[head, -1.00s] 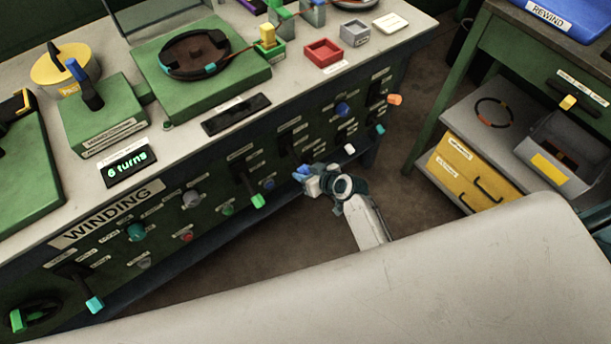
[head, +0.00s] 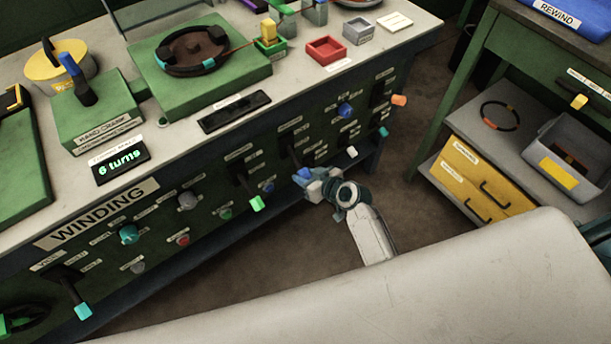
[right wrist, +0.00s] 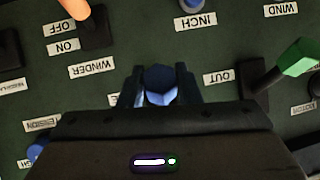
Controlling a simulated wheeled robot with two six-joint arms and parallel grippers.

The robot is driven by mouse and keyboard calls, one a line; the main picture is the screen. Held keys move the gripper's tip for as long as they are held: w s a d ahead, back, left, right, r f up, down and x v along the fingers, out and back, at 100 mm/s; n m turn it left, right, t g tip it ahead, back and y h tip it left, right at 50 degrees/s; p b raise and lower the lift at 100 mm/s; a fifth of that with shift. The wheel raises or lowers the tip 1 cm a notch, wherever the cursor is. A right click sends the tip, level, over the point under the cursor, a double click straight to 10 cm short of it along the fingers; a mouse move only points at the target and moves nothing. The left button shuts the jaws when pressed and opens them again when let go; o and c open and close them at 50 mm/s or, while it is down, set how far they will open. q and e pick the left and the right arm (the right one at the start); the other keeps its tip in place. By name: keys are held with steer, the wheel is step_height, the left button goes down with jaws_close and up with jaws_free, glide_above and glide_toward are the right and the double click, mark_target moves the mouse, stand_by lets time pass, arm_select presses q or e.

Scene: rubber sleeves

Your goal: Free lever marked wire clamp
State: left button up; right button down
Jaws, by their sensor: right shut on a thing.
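My right gripper (head: 311,180) is at the green front panel of the winding bench. It is shut on the blue tip of a black lever (head: 304,173). In the right wrist view, this blue tip (right wrist: 160,84) sits between the two fingers (right wrist: 160,90). The lever's own label is mostly hidden by the gripper or too small to read, so I cannot tell if it says wire clamp. My left gripper is not in view.
A green-tipped lever (head: 257,203) is left of the held one. An orange-tipped lever (head: 399,100), a blue knob (head: 345,111) and a white-tipped control (head: 351,153) are to its right. A yellow drawer unit (head: 480,185) stands farther right, across open floor.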

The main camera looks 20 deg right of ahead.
steer(key=c, duration=1.1)
jaws_free()
steer(key=shift+w+f, duration=0.1)
steer(key=shift+o, duration=0.2)
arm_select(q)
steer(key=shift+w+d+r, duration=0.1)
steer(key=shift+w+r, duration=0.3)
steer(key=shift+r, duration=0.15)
arm_select(e)
steer(key=v, duration=1.1)
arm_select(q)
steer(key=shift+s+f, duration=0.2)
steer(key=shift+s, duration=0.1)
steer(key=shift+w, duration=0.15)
